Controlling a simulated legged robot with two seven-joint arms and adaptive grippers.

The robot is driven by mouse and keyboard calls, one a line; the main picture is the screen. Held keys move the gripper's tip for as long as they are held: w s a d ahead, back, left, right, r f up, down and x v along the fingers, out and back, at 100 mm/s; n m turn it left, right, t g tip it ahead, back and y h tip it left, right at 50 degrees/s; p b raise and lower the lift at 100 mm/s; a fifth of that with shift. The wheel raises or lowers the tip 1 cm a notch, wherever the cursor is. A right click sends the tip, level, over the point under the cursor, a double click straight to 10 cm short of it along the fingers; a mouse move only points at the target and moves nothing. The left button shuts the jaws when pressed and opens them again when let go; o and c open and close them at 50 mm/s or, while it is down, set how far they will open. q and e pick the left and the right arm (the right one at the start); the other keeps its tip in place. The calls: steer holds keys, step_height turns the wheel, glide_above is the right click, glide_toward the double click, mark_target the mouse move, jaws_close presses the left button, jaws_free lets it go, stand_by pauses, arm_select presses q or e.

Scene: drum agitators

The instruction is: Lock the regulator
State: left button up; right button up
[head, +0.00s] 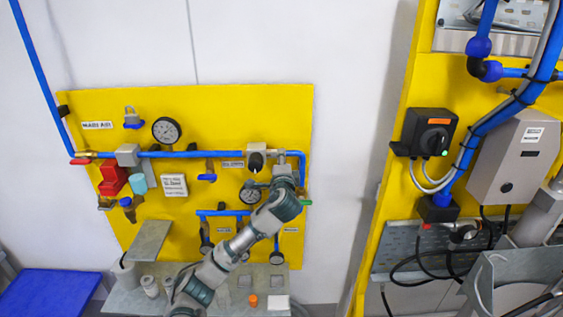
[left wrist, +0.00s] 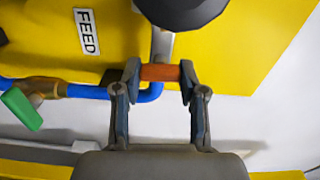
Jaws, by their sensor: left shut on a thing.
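The regulator (head: 256,160), with a dark knob under a pale block, sits on the blue pipe at the right of the yellow panel. My left gripper (head: 266,183) is close beside it, near a small round gauge (head: 250,194). In the left wrist view, my left gripper (left wrist: 160,73) is shut on a short orange-brown piece (left wrist: 160,72), one finger at each end. A dark round part (left wrist: 182,8) is just above the fingers, cut off by the top edge. I cannot tell whether the orange piece belongs to the regulator. My right gripper is out of view.
A larger gauge (head: 166,130), a red valve block (head: 111,180) and a padlock (head: 132,118) are on the panel. A green handle (left wrist: 20,108) is left of my fingers in the wrist view. A grey shelf (head: 128,300) with small items is below. A second yellow frame (head: 397,130) stands right.

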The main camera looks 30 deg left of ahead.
arm_select(q)
steer(key=shift+d+f+m, duration=0.15)
steer(key=shift+f+m, duration=0.25)
steer(key=shift+m, duration=0.2)
steer(key=o, duration=1.1)
steer(key=shift+c, duration=0.2)
steer(key=shift+o, duration=0.5)
steer(key=shift+w+r, duration=0.1)
steer(key=shift+r, duration=0.05)
steer(key=v, duration=1.2)
